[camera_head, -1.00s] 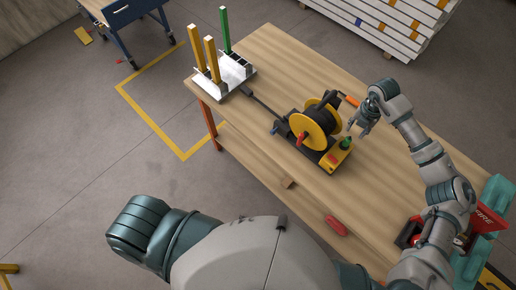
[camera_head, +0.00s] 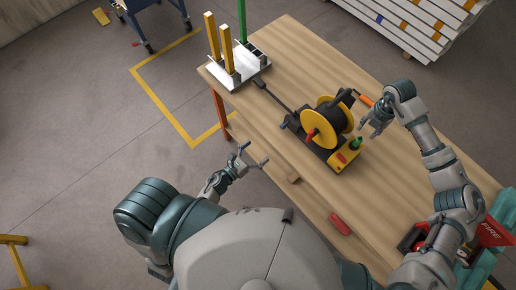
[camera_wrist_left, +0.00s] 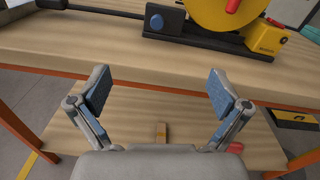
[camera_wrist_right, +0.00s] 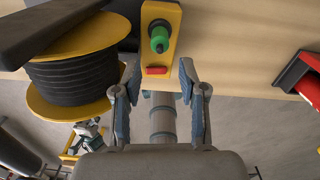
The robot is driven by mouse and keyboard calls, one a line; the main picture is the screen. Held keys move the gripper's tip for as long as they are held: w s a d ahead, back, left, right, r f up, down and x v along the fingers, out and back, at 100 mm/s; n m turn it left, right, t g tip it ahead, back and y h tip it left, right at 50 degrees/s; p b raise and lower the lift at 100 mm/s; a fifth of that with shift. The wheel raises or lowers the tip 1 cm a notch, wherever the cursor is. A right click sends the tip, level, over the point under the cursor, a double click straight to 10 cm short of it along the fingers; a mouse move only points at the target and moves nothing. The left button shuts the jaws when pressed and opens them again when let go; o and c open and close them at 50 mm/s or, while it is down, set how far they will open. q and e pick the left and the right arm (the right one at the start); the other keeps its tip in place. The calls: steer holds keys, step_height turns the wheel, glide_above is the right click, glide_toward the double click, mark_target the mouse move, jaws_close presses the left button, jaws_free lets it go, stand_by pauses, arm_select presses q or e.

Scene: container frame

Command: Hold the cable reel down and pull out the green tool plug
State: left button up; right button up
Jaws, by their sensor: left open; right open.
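The cable reel (camera_head: 318,131), a black cable drum between yellow flanges, stands on a dark base on the workbench. The green tool plug (camera_head: 356,142) sits upright in the yellow box (camera_head: 342,160) at the base's near right end. It also shows in the right wrist view (camera_wrist_right: 159,38), just beyond the fingertips. My right gripper (camera_head: 368,129) is open and empty beside the plug, apart from it. My left gripper (camera_head: 254,155) is open and empty off the bench's near edge, left of the reel. In the left wrist view the reel's base (camera_wrist_left: 200,35) lies beyond its open fingers (camera_wrist_left: 158,92).
A white tray (camera_head: 238,76) with yellow and green posts stands at the bench's far left. A dark bar (camera_head: 272,95) runs from it toward the reel. An orange-handled tool (camera_head: 365,100) lies behind the reel. A red object (camera_head: 340,224) and a wooden block (camera_head: 293,178) are near the front.

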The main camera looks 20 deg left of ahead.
arm_select(q)
steer(key=r+m, duration=0.1)
steer(key=r, duration=0.1)
glide_toward(291, 123)
steer(key=shift+m+h, duration=0.3)
steer(key=shift+m, duration=0.1)
steer(key=x, duration=0.9)
steer(key=shift+w+f, duration=0.15)
steer(key=shift+w, duration=0.05)
